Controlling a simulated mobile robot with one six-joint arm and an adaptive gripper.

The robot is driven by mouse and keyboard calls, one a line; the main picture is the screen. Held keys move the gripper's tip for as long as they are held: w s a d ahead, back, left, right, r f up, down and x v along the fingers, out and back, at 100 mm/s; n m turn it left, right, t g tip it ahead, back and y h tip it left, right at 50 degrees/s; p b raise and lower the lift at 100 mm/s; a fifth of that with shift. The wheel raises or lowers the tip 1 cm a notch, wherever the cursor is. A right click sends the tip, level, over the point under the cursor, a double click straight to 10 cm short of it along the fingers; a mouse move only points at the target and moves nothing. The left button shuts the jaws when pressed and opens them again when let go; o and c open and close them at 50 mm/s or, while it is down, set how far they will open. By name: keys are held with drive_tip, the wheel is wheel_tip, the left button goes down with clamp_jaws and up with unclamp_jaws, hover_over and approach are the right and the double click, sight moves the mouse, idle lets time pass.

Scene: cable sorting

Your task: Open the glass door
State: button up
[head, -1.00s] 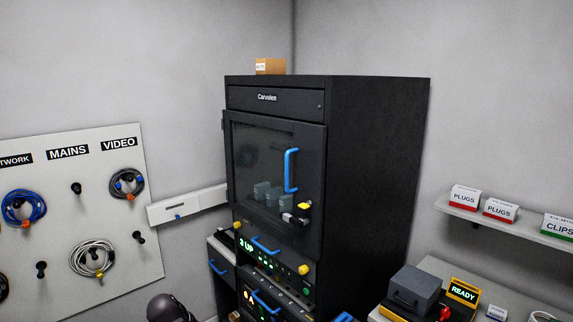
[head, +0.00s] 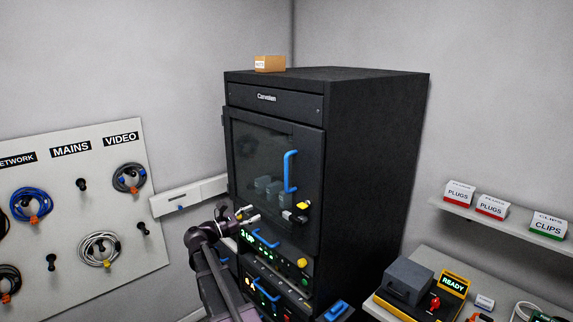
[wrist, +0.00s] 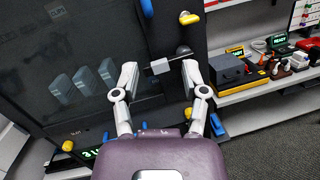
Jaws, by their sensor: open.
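The glass door (head: 262,150) of the tall black cabinet looks shut. Its blue upright handle (head: 290,172) is on the right side of the frame. Below the handle are a yellow latch knob (head: 304,205) and a small dark and silver latch piece (head: 292,217). My gripper (head: 251,214) is open and empty, left of the latch piece at the door's lower part. In the wrist view, my gripper (wrist: 160,72) has its fingertips either side of the silver latch block (wrist: 160,66); depth is unclear. The yellow knob (wrist: 189,18) and the handle's end (wrist: 147,8) lie beyond.
Rack units with blue handles (head: 265,239) and a yellow knob (head: 302,262) sit below the door. A cable board (head: 80,215) hangs at left. A bench at right holds a grey box (head: 408,280) and a READY sign (head: 454,284). A carton (head: 269,63) stands on top.

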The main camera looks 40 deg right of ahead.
wheel_tip(320, 180, up, 6)
drive_tip(key=w+d+n+g+h+p, duration=0.1)
drive_tip(key=d+n+h, duration=0.1)
drive_tip(key=shift+w+h, duration=0.25)
drive_tip(key=shift+h, duration=0.15)
drive_tip(key=shift+d+r, duration=0.15)
wheel_tip(320, 180, up, 5)
drive_tip(key=p, duration=0.5)
hover_over(286, 188)
drive_tip(key=shift+w+d, duration=0.2)
drive_tip(key=shift+d, duration=0.15)
drive_tip(key=shift+c, duration=0.2)
clamp_jaws()
